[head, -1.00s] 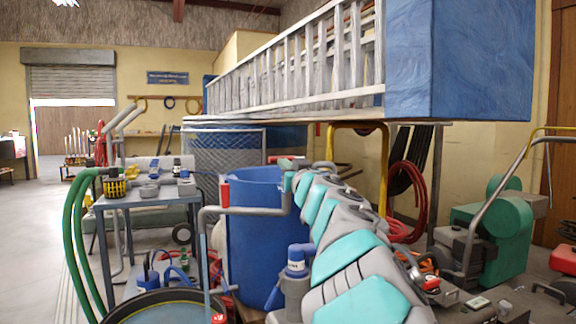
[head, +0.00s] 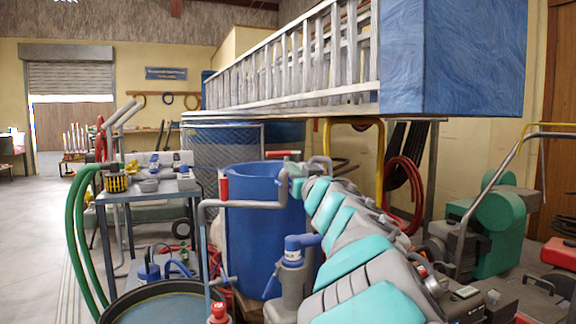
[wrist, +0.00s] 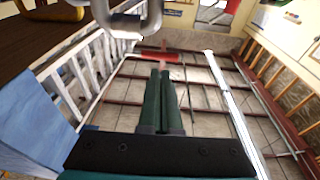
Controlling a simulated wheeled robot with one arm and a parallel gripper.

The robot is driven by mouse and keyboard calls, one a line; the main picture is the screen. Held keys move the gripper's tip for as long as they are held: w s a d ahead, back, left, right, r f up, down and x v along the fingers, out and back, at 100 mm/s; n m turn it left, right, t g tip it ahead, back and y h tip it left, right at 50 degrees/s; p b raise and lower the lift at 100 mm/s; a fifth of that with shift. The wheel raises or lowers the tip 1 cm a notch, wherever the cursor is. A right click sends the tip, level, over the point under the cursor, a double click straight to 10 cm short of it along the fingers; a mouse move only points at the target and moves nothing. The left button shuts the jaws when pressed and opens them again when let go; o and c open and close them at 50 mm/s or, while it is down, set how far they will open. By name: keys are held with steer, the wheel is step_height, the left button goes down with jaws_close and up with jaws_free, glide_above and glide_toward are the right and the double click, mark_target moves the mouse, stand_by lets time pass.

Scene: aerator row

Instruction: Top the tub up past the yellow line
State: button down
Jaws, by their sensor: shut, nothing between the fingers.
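A round tub with a dark rim (head: 128,303) is cut off at the bottom left of the head view, with a blue-grey surface inside. No yellow line can be made out on it. A grey bent pipe (head: 250,206) runs past the blue barrel (head: 262,235) and down towards the tub. A red handle (head: 283,153) shows by the barrel's top. In the wrist view my gripper (wrist: 160,72) is shut and empty, its green fingers together. A red bar (wrist: 158,57) lies just beyond the fingertips, beside a grey pipe (wrist: 122,22); contact cannot be told.
A blue-and-grey pump (head: 293,250) stands close beside my arm. A cart (head: 140,195) with small items and green hoses (head: 82,235) is at left. A ladder (head: 300,65) and a large blue box (head: 455,60) are overhead. Open floor (head: 40,225) lies far left.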

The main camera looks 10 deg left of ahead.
steer(key=v, duration=0.6)
steer(key=shift+s+d, duration=0.3)
